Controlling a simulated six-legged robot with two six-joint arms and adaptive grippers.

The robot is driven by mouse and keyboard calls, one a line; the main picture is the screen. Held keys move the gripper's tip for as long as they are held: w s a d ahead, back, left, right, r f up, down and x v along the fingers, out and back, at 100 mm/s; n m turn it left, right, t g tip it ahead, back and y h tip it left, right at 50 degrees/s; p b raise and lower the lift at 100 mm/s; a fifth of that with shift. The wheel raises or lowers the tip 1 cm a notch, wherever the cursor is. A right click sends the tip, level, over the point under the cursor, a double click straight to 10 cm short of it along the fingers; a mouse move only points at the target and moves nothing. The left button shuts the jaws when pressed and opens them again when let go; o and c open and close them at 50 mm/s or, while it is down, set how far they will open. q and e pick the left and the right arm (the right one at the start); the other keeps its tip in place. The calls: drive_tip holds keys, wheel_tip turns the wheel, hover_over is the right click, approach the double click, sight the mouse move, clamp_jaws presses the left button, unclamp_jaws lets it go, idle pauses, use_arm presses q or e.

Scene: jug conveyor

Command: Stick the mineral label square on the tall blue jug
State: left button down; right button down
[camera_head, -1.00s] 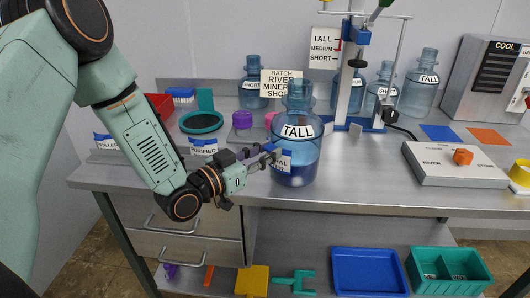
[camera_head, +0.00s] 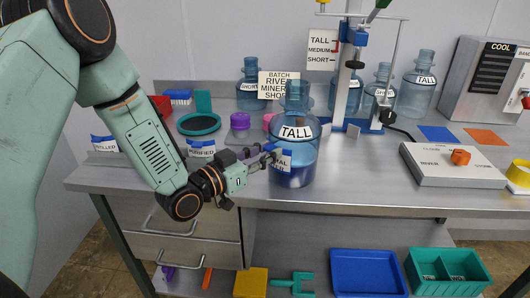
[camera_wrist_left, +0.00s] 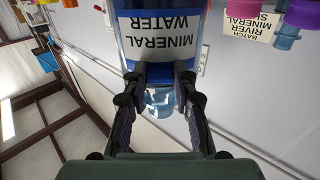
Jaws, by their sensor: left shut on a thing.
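The tall blue jug (camera_head: 298,148), marked TALL, stands upright near the front of the steel bench, with darker liquid in its lower part. The mineral label (camera_head: 284,160), white with a blue band, is at the jug's lower left face. My left gripper (camera_head: 268,156) is shut on the label's near edge. In the left wrist view the label (camera_wrist_left: 160,38) reads MINERAL WATER upside down, with the fingertips (camera_wrist_left: 160,78) at its blue edge and the jug behind. I cannot tell whether the label fully touches the jug. My right gripper is not in view.
Other label stands, PURIFIED (camera_head: 202,148) and one partly hidden (camera_head: 104,143), stand at left. A blue-based press (camera_head: 350,80) stands behind the jug. A grey control box (camera_head: 452,165) is at right. More jugs, such as one marked TALL (camera_head: 416,88), stand at the back.

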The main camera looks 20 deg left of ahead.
use_arm(q)
drive_tip(key=c, duration=1)
unclamp_jaws()
drive_tip(key=o, duration=0.5)
drive_tip(key=shift+s+a+r+p, duration=0.2)
drive_tip(key=shift+s+r+p, duration=0.25)
drive_tip(key=shift+r+p, duration=0.5)
drive_tip(key=shift+s+a+r+p, duration=0.25)
drive_tip(key=shift+s+r+p, duration=0.2)
drive_tip(key=shift+r+p, duration=0.5)
drive_tip(key=shift+s+a+r+p, duration=0.2)
drive_tip(key=shift+s+r+p, duration=0.35)
drive_tip(key=shift+p, duration=0.7)
drive_tip(key=shift+w, duration=0.15)
